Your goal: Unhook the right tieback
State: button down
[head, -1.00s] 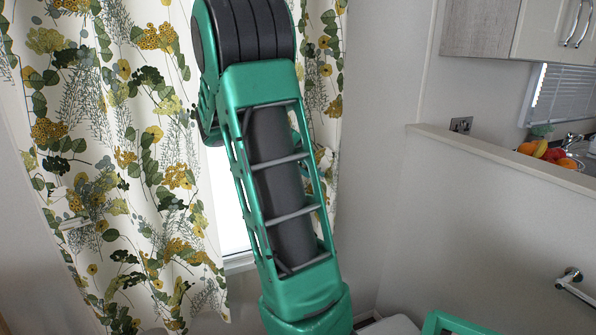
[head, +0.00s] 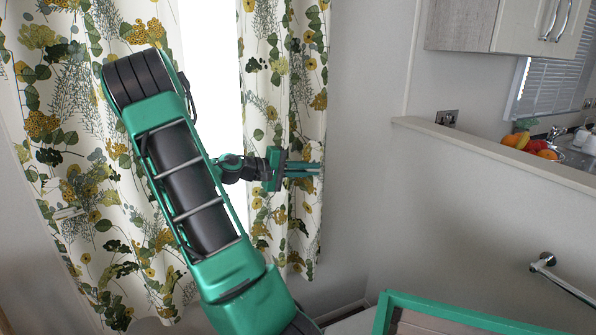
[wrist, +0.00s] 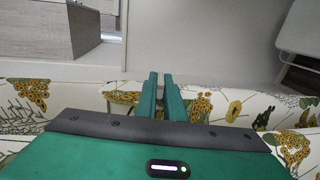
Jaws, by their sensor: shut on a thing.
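The right curtain (head: 285,75), white with green and yellow leaves, hangs at the right of the window. My gripper (head: 319,168) reaches across it from the left at mid height, its fingers pointing right at the curtain's outer edge. In the wrist view my gripper (wrist: 160,76) has its two green fingers close together with a narrow gap, over the patterned cloth (wrist: 210,100). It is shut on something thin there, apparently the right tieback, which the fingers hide. I cannot make out the tieback's shape or its hook.
A bright window strip (head: 212,60) lies between the curtains. To the right are a half wall with a ledge (head: 490,152), fruit (head: 530,143), a cabinet (head: 465,25) and a rail (head: 565,282). Bare wall (head: 362,120) adjoins the right curtain.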

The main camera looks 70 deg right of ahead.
jog(key=shift+a+f, duration=0.1)
jog(key=shift+f, duration=0.15)
jog(key=c, duration=1.9)
grip_release()
jog(key=shift+o, duration=0.2)
jog(key=shift+r, duration=0.1)
jog(key=v, duration=1.1)
